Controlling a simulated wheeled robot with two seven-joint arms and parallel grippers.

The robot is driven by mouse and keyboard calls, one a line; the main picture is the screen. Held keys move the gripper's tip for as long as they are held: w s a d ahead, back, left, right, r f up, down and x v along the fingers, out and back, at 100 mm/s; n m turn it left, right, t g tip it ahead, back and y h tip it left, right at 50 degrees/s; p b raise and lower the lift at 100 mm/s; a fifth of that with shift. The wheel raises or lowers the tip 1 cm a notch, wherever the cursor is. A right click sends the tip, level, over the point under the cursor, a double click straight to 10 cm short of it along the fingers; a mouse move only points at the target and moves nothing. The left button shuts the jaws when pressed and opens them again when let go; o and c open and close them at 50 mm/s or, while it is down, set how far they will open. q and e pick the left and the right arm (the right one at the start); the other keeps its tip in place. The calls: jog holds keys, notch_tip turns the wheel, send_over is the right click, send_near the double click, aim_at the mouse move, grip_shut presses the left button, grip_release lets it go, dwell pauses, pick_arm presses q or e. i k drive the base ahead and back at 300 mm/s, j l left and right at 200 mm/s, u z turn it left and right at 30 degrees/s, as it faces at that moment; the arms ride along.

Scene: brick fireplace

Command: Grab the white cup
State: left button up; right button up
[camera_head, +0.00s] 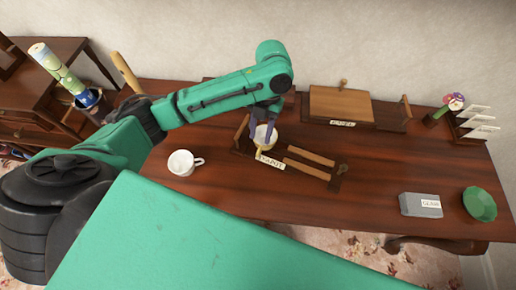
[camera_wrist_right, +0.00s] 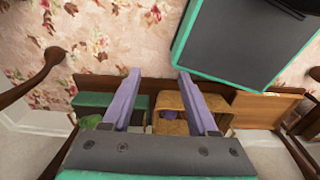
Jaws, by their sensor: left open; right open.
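A white cup (camera_head: 181,163) with a handle on its right stands upright on the dark wooden table, beside my left forearm. A second pale cup or bowl (camera_head: 264,138) with a yellowish inside stands in a low wooden rack, behind a small lettered label. My left gripper (camera_head: 266,122) is open and points down at this second vessel, its fingers by the rim; I cannot tell whether they touch. The white cup is apart from it, to the left. My right gripper (camera_wrist_right: 158,73) is open and empty in the right wrist view; it is not visible in the head view.
On the table (camera_head: 330,215) are a grey labelled box (camera_head: 421,205) and a green dish (camera_head: 480,204) at right. A wooden box (camera_head: 340,105) stands behind the rack. A dark holder with rolled papers (camera_head: 60,72) stands at left. The front middle of the table is clear.

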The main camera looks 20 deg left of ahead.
aim_at(182, 163)
jog(key=k, duration=1.5)
